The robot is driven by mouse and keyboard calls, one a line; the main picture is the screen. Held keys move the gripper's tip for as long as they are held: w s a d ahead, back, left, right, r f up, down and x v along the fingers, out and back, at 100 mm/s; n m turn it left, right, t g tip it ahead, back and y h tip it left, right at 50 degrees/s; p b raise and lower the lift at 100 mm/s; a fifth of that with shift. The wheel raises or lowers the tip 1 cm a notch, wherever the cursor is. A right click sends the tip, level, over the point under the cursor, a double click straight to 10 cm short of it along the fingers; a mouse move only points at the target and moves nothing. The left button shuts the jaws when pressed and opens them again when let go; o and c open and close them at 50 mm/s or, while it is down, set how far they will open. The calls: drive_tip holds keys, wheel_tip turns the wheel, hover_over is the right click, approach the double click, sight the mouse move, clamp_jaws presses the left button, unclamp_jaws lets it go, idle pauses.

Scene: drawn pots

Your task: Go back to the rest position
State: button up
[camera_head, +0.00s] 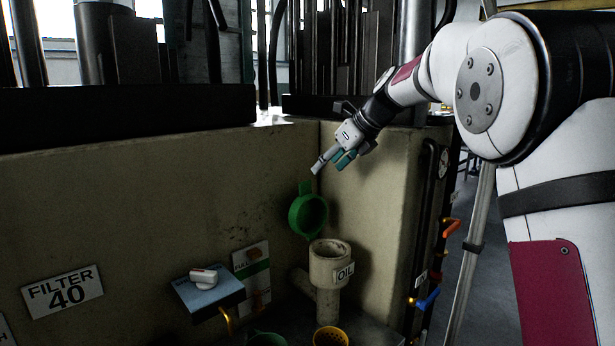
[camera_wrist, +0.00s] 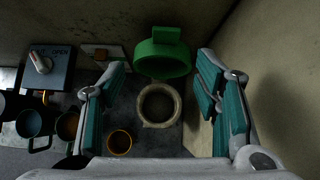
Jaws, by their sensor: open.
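My gripper (camera_head: 330,160) hangs in the air near the corner of the beige walls, above and to the right of a green ring-shaped part (camera_head: 309,215). In the wrist view my gripper (camera_wrist: 165,100) is open and empty, its teal-padded fingers wide apart. The green part (camera_wrist: 162,60) shows beyond and between the fingers, against the wall. Below it stands a beige pipe neck labelled OIL (camera_head: 328,265); its round mouth (camera_wrist: 158,105) lies between the fingers in the wrist view. Nothing touches the fingers.
A blue box with a white knob (camera_head: 205,278) stands left of the pipe. A yellow cup (camera_head: 330,337) and a green cup (camera_head: 267,340) are at the bottom. Coloured valve handles (camera_head: 428,299) line the right wall edge. Open floor shows at the right.

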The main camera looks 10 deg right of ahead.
drive_tip(key=s+d+n+g+h, duration=0.2)
drive_tip(key=s+n, duration=1.3)
drive_tip(key=s, duration=1.2)
drive_tip(key=s+d+f+n+h, duration=0.1)
drive_tip(key=s+f+n, duration=0.4)
drive_tip(key=s, duration=0.5)
drive_tip(key=s+d+f+n+h, duration=0.2)
drive_tip(key=s+f+n, duration=0.4)
drive_tip(key=s+n, duration=0.2)
drive_tip(key=shift+s+f+g, duration=0.2)
drive_tip(key=shift+s+g, duration=0.1)
drive_tip(key=shift+s, duration=0.7)
